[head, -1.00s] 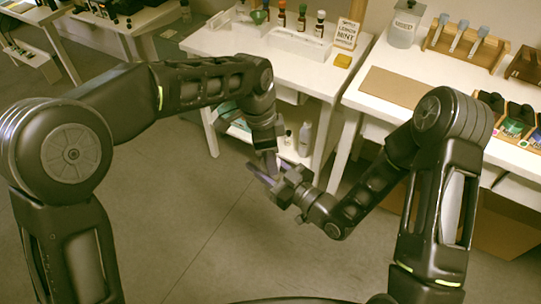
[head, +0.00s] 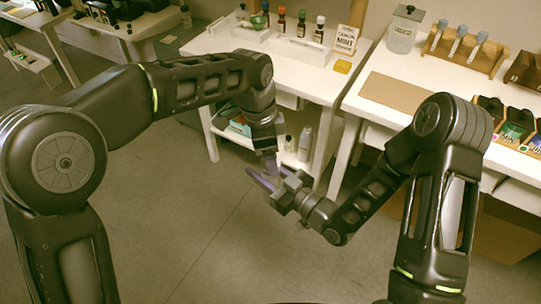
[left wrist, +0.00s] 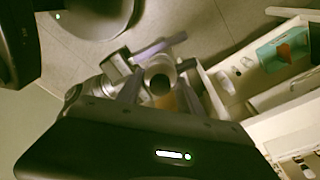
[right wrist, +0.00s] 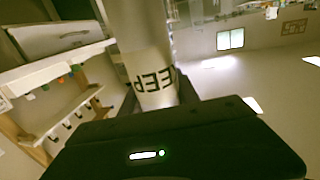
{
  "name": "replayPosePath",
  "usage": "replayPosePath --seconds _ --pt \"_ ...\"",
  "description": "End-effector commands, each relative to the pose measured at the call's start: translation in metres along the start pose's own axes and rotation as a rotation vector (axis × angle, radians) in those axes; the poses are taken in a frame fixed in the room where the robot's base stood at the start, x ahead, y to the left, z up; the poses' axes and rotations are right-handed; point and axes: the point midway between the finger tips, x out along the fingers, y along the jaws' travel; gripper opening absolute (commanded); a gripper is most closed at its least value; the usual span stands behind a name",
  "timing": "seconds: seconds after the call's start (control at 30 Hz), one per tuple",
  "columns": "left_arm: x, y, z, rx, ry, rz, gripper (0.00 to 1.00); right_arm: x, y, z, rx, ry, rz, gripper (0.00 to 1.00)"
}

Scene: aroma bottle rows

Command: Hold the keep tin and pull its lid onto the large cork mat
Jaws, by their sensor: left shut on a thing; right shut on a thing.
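The keep tin (right wrist: 153,75) is a pale cylinder with dark capital letters, of which "EEP" shows in the right wrist view. My right gripper (head: 276,186) is shut around its side. My left gripper (head: 270,172) comes down from above and meets the right one. In the left wrist view a round, dark end, which looks like the tin's lid (left wrist: 159,82), sits between its fingers. I cannot tell whether lid and tin are apart. In the head view the grippers largely hide both. The large cork mat (head: 395,90) appears as a flat brown rectangle on the right table, bare.
The grippers are over open floor in front of the tables. A clear canister (head: 403,35) and wooden racks (head: 465,50) stand behind the mat.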

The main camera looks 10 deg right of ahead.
Motion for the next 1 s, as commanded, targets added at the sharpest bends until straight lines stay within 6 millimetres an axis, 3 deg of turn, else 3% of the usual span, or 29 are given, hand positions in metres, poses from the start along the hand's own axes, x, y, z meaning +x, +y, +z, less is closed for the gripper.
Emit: replayPosePath --seconds 0.37,1.0 --pt "-0.037 -0.001 -0.006 0.000 0.001 -0.001 0.00 0.000 0.000 0.000 0.000 0.000 0.000 0.00" --pt "-0.035 -0.005 0.002 -0.071 -0.002 -0.010 0.00 0.002 0.008 -0.002 -0.001 0.004 0.030 0.00"
